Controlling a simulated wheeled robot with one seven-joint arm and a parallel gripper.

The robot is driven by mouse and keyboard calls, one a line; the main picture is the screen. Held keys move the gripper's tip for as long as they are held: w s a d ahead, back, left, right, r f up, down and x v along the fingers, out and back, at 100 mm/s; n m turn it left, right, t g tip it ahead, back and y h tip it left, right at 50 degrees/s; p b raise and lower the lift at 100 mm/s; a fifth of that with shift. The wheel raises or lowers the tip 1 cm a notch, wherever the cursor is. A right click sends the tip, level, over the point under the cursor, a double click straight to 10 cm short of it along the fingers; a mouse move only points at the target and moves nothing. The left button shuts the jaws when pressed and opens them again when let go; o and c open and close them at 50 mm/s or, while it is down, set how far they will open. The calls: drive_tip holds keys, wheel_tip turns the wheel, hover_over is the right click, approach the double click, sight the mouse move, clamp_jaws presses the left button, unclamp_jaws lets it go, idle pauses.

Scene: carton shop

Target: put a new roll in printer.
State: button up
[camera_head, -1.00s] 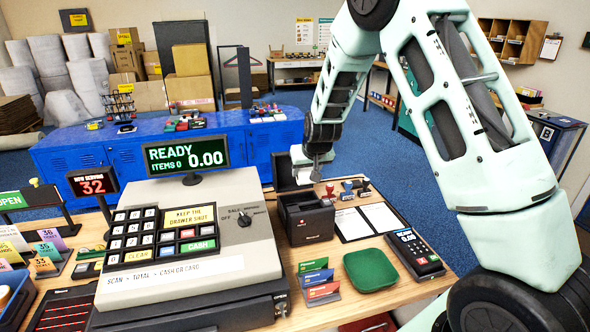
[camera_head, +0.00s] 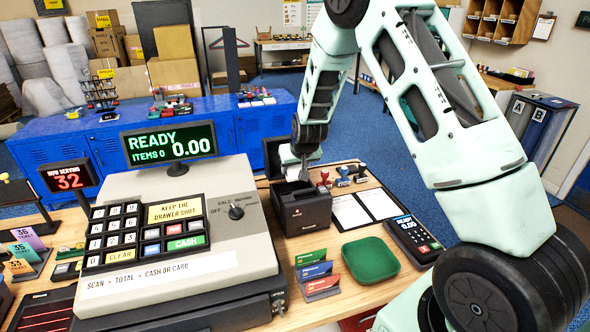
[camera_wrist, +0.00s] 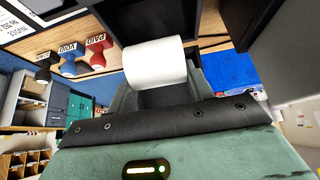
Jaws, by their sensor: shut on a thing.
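The black receipt printer (camera_head: 304,212) stands on the wooden counter to the right of the cash register, with its lid (camera_head: 272,158) raised. My gripper (camera_head: 304,176) points down at the printer's open top, its tip at or just above the opening. In the wrist view a white paper roll (camera_wrist: 155,62) sits at the end of my gripper (camera_wrist: 170,95), which is shut on it. In the head view the roll is hardly visible, hidden by the gripper and printer. I cannot tell whether the roll touches the inside of the printer.
The cash register (camera_head: 230,275) stands close on the left. Blue lockers (camera_head: 75,150) stand behind.

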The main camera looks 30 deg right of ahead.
drive_tip(key=shift+f+b, duration=2.3)
drive_tip(key=shift+f, duration=1.5)
drive_tip(key=shift+s+a+f+b, duration=0.1)
drive_tip(key=shift+s+f+b, duration=0.3)
drive_tip(key=shift+f+b, duration=0.25)
drive_tip(key=shift+s+a+f, duration=0.1)
drive_tip(key=shift+s+f, duration=0.05)
drive_tip(key=shift+f, duration=0.05)
drive_tip(key=o, duration=1.1)
drive_tip(key=shift+s+a+r+b, duration=0.15)
drive_tip(key=shift+r+b, duration=0.35)
drive_tip(key=v, duration=0.6)
drive_tip(key=w+v, duration=0.1)
drive_tip(key=v, duration=0.5)
drive_tip(key=r+v, duration=0.1)
drive_tip(key=v, duration=0.5)
drive_tip(key=shift+w+d+b, duration=0.2)
drive_tip(key=shift+d+b, duration=0.15)
drive_tip(key=shift+b, duration=0.05)
